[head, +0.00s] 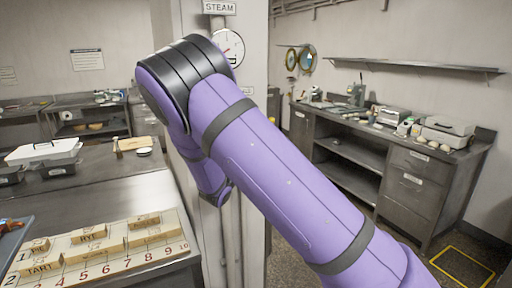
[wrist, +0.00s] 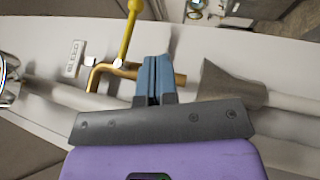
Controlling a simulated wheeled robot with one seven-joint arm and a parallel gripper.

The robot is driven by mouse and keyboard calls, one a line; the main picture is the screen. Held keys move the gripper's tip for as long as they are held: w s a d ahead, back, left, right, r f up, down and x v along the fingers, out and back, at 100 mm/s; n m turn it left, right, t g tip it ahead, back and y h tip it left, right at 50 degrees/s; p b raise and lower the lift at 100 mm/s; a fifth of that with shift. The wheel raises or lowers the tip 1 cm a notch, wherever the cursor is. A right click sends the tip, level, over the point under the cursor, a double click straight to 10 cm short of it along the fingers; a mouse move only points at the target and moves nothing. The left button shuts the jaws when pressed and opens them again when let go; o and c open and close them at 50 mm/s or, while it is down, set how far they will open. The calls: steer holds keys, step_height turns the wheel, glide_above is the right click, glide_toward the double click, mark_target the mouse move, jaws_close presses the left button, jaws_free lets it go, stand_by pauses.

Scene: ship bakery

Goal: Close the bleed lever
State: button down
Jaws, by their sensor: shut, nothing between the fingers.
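In the wrist view, the yellow bleed lever (wrist: 129,30) slants up from a brass pipe (wrist: 105,69), running out of the top of the picture. In the head view my purple arm crosses the middle, and the lever and gripper are hidden.
A white column (head: 250,85) carries a STEAM sign (head: 219,7) and a round gauge (head: 229,48). A steel counter (head: 110,185) with a numbered board (head: 150,252) and wooden blocks stands left. A cluttered workbench (head: 340,150) stands right. Floor shows at the lower right.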

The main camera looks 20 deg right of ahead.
steer(key=shift+v, duration=0.95)
steer(key=shift+r, duration=0.1)
